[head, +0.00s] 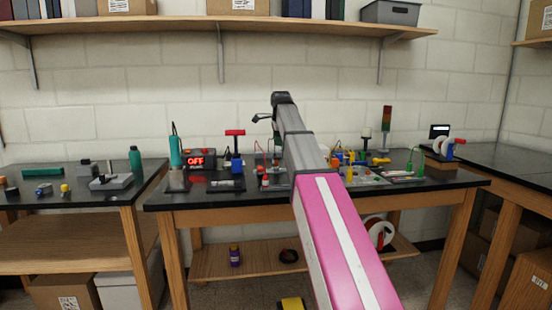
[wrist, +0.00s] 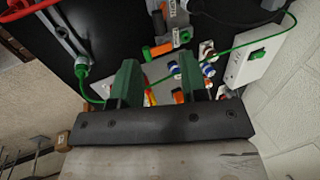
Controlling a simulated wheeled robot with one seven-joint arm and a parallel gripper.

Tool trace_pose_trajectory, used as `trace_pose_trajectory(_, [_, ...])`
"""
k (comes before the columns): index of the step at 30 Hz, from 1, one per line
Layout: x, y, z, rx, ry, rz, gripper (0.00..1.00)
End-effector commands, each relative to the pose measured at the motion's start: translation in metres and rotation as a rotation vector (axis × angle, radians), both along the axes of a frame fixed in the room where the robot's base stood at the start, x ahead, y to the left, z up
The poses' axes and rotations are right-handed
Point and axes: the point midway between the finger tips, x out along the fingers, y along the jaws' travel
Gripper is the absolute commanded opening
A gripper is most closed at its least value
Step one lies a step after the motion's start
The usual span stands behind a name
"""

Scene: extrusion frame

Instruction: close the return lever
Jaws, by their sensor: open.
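My gripper (wrist: 160,84) shows in the wrist view with its two green fingers apart and nothing clearly held between them. Beyond and between the fingertips is a grey panel (wrist: 160,66) with small coloured fittings. An orange and green handle-like piece (wrist: 161,49) lies on it, and white, blue and orange fittings (wrist: 207,55) stand to its right. I cannot tell for sure which piece is the return lever. The fingers hide part of the panel. In the head view my arm hides some of the bench middle; small coloured parts (head: 352,158) show just right of it.
A green cable runs across the panel to a white box (wrist: 256,60) in the wrist view. In the head view, the black bench (head: 276,196) also bears a red OFF display (head: 195,161), a blue stand with a red T-handle (head: 236,150) and a signal tower (head: 386,120). A shelf (head: 200,24) hangs above.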

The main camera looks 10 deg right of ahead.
Motion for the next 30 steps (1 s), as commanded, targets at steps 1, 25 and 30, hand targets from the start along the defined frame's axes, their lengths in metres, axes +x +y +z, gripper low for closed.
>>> trace_pose_trajectory(1, [0.001, 0.000, -0.004, 0.000, 0.001, 0.000, 0.40])
trace_pose_trajectory(25, [0.034, 0.000, -0.099, 0.000, 0.000, 0.001, 0.40])
trace_pose_trajectory(30, [0.034, 0.000, -0.100, 0.000, 0.000, 0.001, 0.40])
